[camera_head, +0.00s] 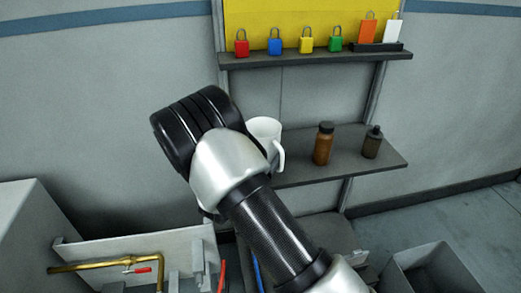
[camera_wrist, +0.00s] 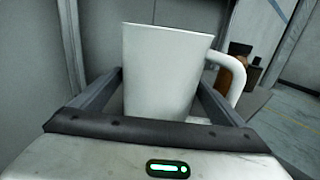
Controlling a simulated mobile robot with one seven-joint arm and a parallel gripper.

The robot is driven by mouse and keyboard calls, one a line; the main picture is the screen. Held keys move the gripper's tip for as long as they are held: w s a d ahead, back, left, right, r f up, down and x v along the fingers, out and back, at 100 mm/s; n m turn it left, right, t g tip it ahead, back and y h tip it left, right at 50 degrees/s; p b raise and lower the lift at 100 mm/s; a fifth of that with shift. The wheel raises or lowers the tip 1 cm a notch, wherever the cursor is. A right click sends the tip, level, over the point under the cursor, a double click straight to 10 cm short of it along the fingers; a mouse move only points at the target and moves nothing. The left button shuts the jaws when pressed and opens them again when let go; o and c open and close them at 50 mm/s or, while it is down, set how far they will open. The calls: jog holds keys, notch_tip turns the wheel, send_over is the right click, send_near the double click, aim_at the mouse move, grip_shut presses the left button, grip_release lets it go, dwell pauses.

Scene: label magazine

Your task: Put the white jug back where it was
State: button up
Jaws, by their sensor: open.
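The white jug (camera_head: 264,132) stands upright at the left end of the middle shelf (camera_head: 385,158) in the head view, partly hidden behind my arm. Its handle points right. In the wrist view the white jug (camera_wrist: 160,75) fills the middle, between the two fingers of my gripper (camera_wrist: 165,95). The fingers lie to either side of it, and the right finger passes near the handle. My gripper is open around the jug. In the head view my fingers are hidden behind my own wrist.
A brown bottle (camera_head: 323,143) and a smaller dark bottle (camera_head: 372,142) stand right of the jug on the same shelf. The upper shelf (camera_head: 315,59) holds coloured padlocks and tags. A brass pipe (camera_head: 105,265) with a red lever is at lower left. A grey bin (camera_head: 425,270) is at lower right.

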jog(key=p+v, duration=0.2)
jog(key=v, duration=1)
jog(key=shift+r, duration=0.1)
